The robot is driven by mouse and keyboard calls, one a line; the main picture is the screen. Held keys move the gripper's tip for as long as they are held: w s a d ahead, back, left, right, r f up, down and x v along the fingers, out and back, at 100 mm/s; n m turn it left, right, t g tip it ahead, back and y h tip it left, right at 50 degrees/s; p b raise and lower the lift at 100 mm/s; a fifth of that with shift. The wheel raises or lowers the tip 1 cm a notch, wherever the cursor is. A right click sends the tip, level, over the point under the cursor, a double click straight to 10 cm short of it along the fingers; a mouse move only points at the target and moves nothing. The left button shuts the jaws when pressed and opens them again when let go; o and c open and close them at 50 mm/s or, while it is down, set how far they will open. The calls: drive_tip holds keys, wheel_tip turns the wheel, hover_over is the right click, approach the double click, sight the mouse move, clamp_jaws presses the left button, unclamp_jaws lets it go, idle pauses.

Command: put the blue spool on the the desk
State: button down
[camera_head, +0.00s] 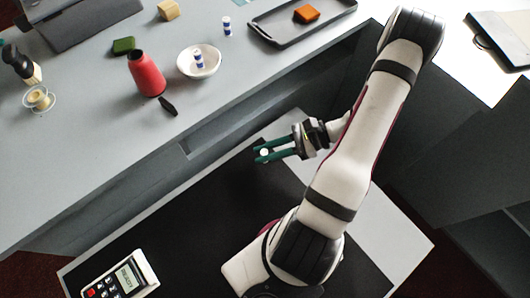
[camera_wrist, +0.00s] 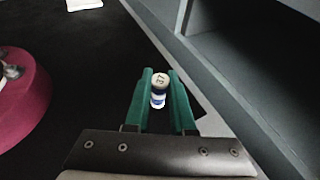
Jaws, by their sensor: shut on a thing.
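My gripper (camera_head: 262,154) is shut on a small white and blue spool (camera_wrist: 158,97), held between its green fingers over the black-topped lower surface (camera_head: 190,215). The spool's pale end faces up in the wrist view and carries a dark mark. In the head view only its white top (camera_head: 264,153) shows between the fingertips. Two similar blue-and-white spools are on the grey desk (camera_head: 85,100): one (camera_head: 198,62) in a white bowl (camera_head: 213,68), one (camera_head: 227,27) standing behind it to the right.
A card terminal (camera_head: 120,278) lies lower left. The desk's front left is clear.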

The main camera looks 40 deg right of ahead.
drive_tip(key=shift+f, duration=0.8)
drive_tip(key=shift+f, duration=0.1)
drive_tip(key=c, duration=0.8)
unclamp_jaws()
drive_tip(key=shift+o, duration=0.2)
